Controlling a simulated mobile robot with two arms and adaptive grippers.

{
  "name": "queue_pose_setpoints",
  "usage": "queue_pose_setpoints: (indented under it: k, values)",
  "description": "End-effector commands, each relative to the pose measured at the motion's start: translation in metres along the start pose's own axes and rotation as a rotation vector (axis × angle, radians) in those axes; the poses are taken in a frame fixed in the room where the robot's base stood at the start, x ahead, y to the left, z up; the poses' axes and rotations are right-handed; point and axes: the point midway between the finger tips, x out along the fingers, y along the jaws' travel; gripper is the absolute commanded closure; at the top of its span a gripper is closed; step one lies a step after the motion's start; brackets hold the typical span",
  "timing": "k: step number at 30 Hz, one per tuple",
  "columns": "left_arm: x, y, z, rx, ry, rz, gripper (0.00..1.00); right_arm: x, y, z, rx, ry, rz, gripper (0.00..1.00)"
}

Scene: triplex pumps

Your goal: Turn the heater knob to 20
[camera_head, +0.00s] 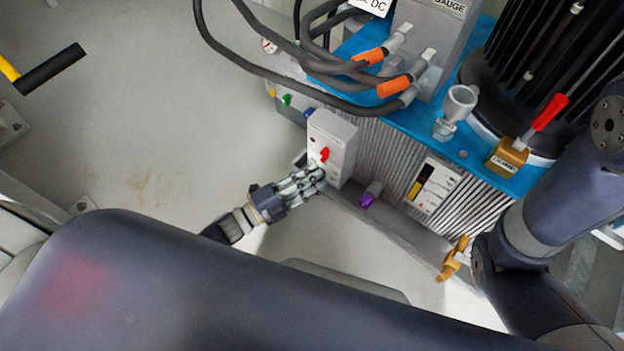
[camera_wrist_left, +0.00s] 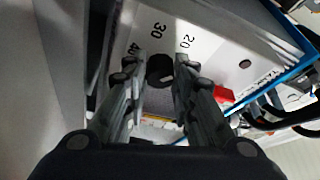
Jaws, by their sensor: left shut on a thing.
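The heater box (camera_head: 333,144) is a pale grey unit on the side of the ribbed pump body, with a red switch (camera_head: 325,155) on its face. My left gripper (camera_head: 316,174) reaches up from the lower left to the lower part of this face. In the left wrist view the black round heater knob (camera_wrist_left: 159,70) sits between the two fingers of the left gripper (camera_wrist_left: 161,76). The numbers 40, 30 and 20 show on the dial face around it. The knob's pointer cannot be made out. In the head view the fingers hide the knob. My right gripper does not show.
A purple-ended fitting (camera_head: 370,194) sticks out just right of the heater box. Black cables with orange bands (camera_head: 394,86) loop above it. A brass valve (camera_head: 454,259) is at the lower right. The floor (camera_head: 150,130) at left is mostly clear.

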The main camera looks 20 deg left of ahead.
Motion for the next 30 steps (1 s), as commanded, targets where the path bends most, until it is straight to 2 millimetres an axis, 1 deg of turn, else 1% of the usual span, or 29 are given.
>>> queue_pose_setpoints:
  k: [4,10,25,26,27,28,30]
  values:
    - [0.0001,0.0012,0.001,-0.063,-0.002,-0.025,1.0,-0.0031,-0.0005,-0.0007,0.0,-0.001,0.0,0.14]
    - [-0.0001,0.0011,0.0009,-0.109,-0.002,-0.044,1.0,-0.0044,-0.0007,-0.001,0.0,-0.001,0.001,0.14]
    - [-0.0002,0.001,0.001,-0.122,-0.003,-0.048,1.0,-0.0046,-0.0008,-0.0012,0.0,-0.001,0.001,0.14]
    - [-0.0003,0.001,0.001,-0.121,-0.003,-0.048,0.69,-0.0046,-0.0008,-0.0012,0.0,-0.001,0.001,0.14]
    - [-0.0003,0.001,0.0009,-0.121,-0.003,-0.048,0.6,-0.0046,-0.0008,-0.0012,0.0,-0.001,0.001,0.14]
    - [-0.0002,0.001,0.0009,-0.121,-0.003,-0.048,0.55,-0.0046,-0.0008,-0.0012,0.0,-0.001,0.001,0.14]
    - [-0.0002,0.0009,0.0007,-0.121,-0.002,-0.049,0.55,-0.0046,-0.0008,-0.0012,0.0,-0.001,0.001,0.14]
